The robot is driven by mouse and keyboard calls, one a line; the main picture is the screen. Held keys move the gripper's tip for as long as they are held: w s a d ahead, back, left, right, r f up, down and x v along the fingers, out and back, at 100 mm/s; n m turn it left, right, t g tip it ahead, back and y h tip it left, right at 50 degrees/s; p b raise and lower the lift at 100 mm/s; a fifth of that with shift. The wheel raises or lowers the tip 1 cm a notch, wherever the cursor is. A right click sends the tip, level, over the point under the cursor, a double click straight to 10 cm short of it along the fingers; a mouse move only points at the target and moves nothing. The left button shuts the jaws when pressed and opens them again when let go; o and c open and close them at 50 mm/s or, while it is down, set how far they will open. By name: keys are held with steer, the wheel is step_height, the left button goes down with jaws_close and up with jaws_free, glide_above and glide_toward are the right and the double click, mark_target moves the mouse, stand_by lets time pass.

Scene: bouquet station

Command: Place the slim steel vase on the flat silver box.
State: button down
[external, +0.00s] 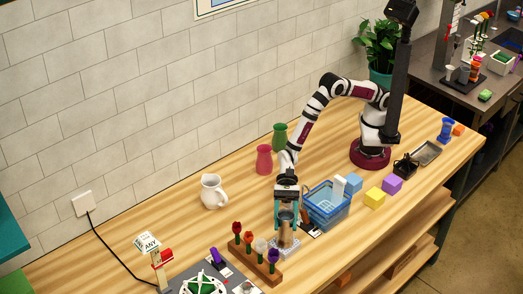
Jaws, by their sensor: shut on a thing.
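My gripper (287,220) points down near the front of the table, its teal fingers on either side of the slim steel vase (286,224). It is shut on the vase, which is upright and reflects the wood colour. The flat silver box (288,246) is directly below the vase. I cannot tell whether the vase's foot touches the box or hangs just above it. The fingers hide part of the vase's sides.
A blue basket (327,207) stands close right of my gripper. A wooden rack of flowers (256,262) is close to the front left. A white pitcher (213,191), pink vase (264,159) and green vase (280,136) stand behind. Coloured blocks (375,197) lie right.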

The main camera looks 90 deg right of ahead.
steer(key=shift+c, duration=1.2)
jaws_free()
steer(key=shift+d+r, duration=0.1)
steer(key=shift+r, duration=0.1)
steer(key=s+d+r+n+g+h, duration=0.1)
steer(key=s+d+r+n, duration=0.2)
steer(key=d+r, duration=0.5)
steer(key=s+d+r+n+g+h, duration=0.1)
steer(key=s+d+r+n, duration=0.25)
steer(key=d, duration=0.95)
steer(key=s+d+n+h, duration=0.2)
steer(key=s+d, duration=0.3)
steer(key=d, duration=0.3)
steer(key=s+d+n+t+h, duration=0.1)
steer(key=s+d+h, duration=0.3)
steer(key=d, duration=0.4)
steer(key=s+d+n+h, duration=0.3)
steer(key=s+d, duration=0.2)
steer(key=d, duration=0.4)
steer(key=shift+s+t+h, duration=0.3)
steer(key=shift+t, duration=0.1)
